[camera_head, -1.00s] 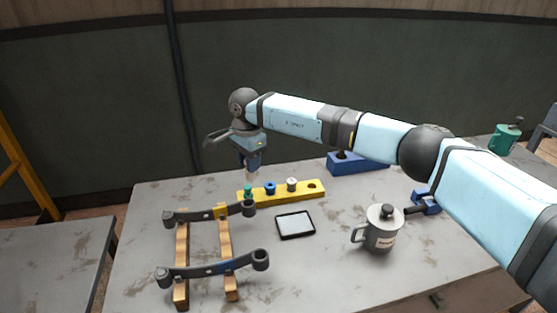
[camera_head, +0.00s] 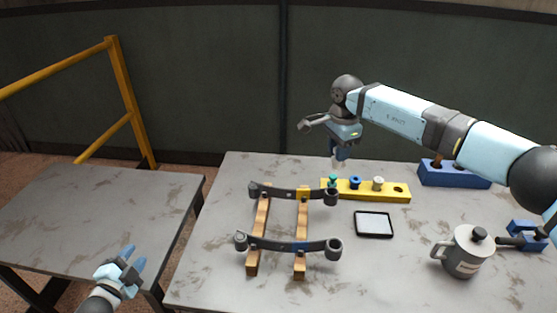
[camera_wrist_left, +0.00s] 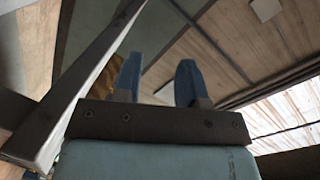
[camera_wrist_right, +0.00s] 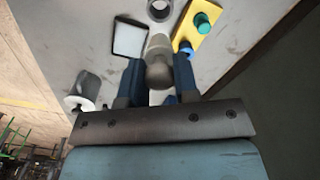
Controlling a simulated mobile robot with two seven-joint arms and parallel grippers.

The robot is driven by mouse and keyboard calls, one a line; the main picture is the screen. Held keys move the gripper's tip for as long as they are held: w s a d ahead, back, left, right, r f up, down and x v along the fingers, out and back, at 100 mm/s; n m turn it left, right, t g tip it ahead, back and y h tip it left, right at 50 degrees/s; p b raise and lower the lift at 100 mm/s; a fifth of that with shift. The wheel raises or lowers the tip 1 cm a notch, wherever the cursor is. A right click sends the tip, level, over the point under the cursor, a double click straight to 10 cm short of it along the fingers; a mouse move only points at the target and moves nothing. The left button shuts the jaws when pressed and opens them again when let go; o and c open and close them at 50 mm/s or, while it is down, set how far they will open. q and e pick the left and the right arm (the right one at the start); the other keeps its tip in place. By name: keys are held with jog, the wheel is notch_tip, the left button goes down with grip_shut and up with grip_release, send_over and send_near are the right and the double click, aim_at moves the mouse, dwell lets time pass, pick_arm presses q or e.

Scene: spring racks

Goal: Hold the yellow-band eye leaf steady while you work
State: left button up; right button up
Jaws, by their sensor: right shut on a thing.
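The yellow-band eye leaf (camera_head: 283,193) is the rear of two dark leaf springs lying across wooden bars; its yellow band (camera_head: 302,194) sits right of its middle. Its eye ends stand free, with no gripper touching them. My right gripper (camera_head: 337,160) is above and behind its right end, over the yellow holder's (camera_head: 368,193) left end. In the right wrist view it is shut on a pale grey rounded piece (camera_wrist_right: 158,75). My left gripper (camera_head: 130,270) is open and empty at the lower left; its fingers also show apart in the left wrist view (camera_wrist_left: 158,82).
The yellow holder carries green, blue and pale bushings and an open hole. A separate left table (camera_head: 100,215) is bare.

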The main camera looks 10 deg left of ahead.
pick_arm(q)
jog(key=w+d+r+m+g+h, duration=0.1)
jog(key=w+d+r+m+h, duration=0.35)
jog(key=w+d+m, duration=0.35)
jog(key=w+d+r+m+g+h, duration=0.1)
jog(key=w+d+r+m+h, duration=0.2)
jog(key=w+d+m+h, duration=0.5)
jog(key=w+d+r+m+g+h, duration=0.1)
jog(key=w+d+r+m+h, duration=0.3)
jog(key=d, duration=0.7)
jog(key=d+r+m+g, duration=0.1)
jog(key=d+m+g, duration=0.9)
jog(key=d+m, duration=0.2)
jog(key=r+m+g+y, duration=0.1)
jog(key=m+g+y, duration=0.2)
jog(key=m+y, duration=1.05)
send_over(278, 192)
jog(key=n+y, duration=0.2)
jog(key=shift+w+r+n+y, duration=0.15)
jog(key=shift+r+n+y, duration=0.05)
jog(key=shift+n+y, duration=0.2)
jog(key=shift+a+f, duration=0.1)
notch_tip(278, 192, down, 12)
jog(key=shift+r, duration=0.2)
